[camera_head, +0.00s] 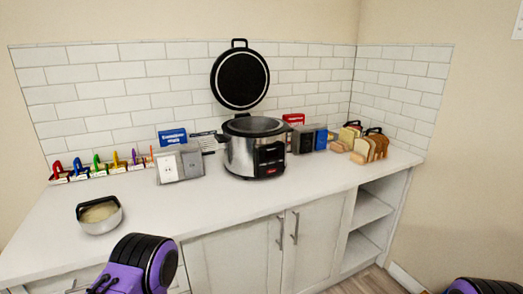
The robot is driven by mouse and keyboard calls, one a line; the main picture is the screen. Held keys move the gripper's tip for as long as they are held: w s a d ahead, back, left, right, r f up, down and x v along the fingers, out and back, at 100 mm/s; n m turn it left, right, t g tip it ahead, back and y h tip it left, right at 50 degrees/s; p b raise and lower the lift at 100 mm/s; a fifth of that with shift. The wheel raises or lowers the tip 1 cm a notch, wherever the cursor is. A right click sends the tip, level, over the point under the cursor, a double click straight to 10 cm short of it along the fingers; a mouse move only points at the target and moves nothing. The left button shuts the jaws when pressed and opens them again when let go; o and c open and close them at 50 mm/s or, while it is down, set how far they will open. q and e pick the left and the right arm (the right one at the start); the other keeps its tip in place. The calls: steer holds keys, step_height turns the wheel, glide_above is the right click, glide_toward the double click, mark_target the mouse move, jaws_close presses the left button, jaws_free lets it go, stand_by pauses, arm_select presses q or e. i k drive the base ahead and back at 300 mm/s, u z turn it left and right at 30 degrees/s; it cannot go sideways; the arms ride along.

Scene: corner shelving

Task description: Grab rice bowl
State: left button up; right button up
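The rice bowl (100,222) is a small silver metal pot with a dark handle and pale rice-like contents. It stands upright on the white counter at the left, near its front edge. A purple and black part of my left arm shows at the bottom, below and to the right of the bowl and apart from it. A purple and black part of my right arm shows in the bottom right corner. The fingers of both grippers cannot be made out. Nothing touches the bowl.
A silver and black cooker (238,155) stands mid-counter, with a round black lid (240,78) upright behind it. Several coloured clip-like items (98,168) line the back left. Grey outlet boxes (180,165) and bread slices (368,148) also stand there. The front middle of the counter (190,215) is clear.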

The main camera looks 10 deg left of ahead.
mark_target(101, 216)
steer(key=u, duration=3.45)
steer(key=i, duration=1.15)
steer(key=z, duration=1.95)
